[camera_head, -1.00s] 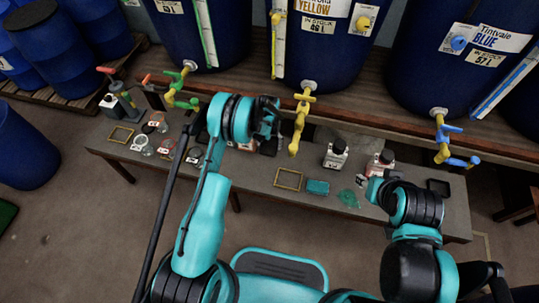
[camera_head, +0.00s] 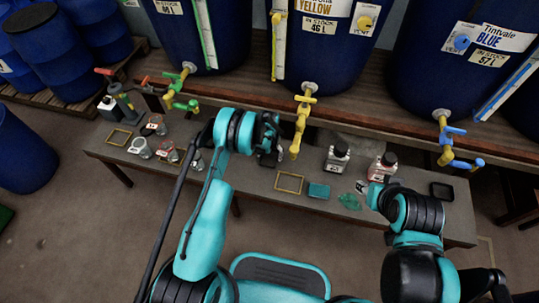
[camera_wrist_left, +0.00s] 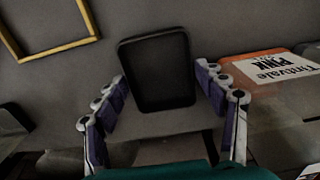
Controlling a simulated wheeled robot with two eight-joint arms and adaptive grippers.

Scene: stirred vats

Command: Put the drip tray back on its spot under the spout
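The drip tray is a black, shallow, rounded square (camera_wrist_left: 157,70) in the left wrist view. It lies between the fingers of my left gripper (camera_wrist_left: 162,76), with a narrow gap at the right finger. The gripper (camera_head: 268,152) looks open around it, over the bench behind my forearm in the head view; the tray is mostly hidden there. An empty yellow square outline (camera_head: 289,182) lies on the bench below the yellow spout (camera_head: 299,125). Part of it shows in the left wrist view (camera_wrist_left: 55,48). My right gripper (camera_head: 372,192) is small and unclear beside its arm.
Another black tray (camera_head: 441,191) lies at the bench's right end. A teal sponge-like block (camera_head: 318,190), a green cloth (camera_head: 350,201) and two labelled jugs (camera_head: 336,158) (camera_head: 382,167) stand or lie right of the outline. An orange PINK-labelled item (camera_wrist_left: 265,68) is close beside the left gripper.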

